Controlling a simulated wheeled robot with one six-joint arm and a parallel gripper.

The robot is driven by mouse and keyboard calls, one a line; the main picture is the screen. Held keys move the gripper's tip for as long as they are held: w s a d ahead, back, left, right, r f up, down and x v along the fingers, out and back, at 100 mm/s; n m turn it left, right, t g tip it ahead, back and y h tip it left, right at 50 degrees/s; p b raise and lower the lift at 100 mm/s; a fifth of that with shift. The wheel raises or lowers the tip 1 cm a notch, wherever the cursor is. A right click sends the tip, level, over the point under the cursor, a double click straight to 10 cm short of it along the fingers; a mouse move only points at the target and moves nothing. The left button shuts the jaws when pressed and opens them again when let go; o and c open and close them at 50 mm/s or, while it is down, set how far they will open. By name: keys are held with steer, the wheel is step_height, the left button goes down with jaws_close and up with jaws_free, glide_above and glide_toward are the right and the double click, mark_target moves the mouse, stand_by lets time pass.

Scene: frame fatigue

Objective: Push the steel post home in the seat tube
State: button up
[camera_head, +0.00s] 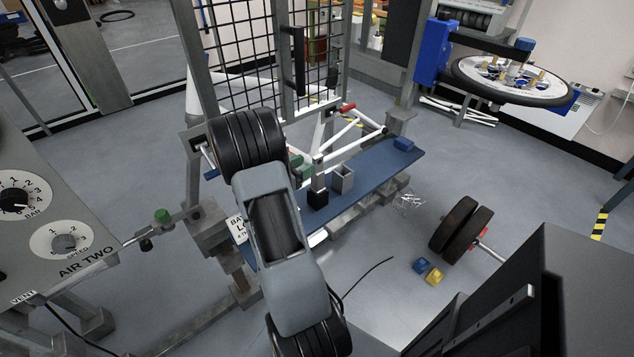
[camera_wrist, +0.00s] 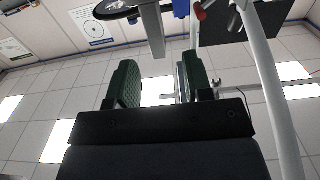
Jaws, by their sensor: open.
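The white bicycle frame (camera_head: 352,148) is held in the rig beyond my arm; a white tube of it (camera_wrist: 268,80) runs down the right of the wrist view. A red-handled part (camera_head: 347,108) sits at its top. My gripper (camera_head: 301,166) shows as green jaws, partly hidden behind my forearm, close to the frame. In the wrist view the green jaws of my gripper (camera_wrist: 158,84) stand apart, with nothing clearly held between them. I cannot pick out the steel post or the seat tube's mouth with certainty.
A blue bench (camera_head: 378,163) under the frame carries a black block (camera_head: 317,198) and an open grey box (camera_head: 344,180). A control panel (camera_head: 50,225) stands left, a wheel stand (camera_head: 432,50) back right. Weight discs (camera_head: 460,228) and small blocks (camera_head: 435,276) lie on the floor right.

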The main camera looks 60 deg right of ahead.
mark_target(315, 158)
steer(key=shift+x, duration=2.85)
steer(key=shift+s+r, duration=0.1)
steer(key=shift+c, duration=0.2)
jaws_close()
steer(key=shift+r, duration=0.1)
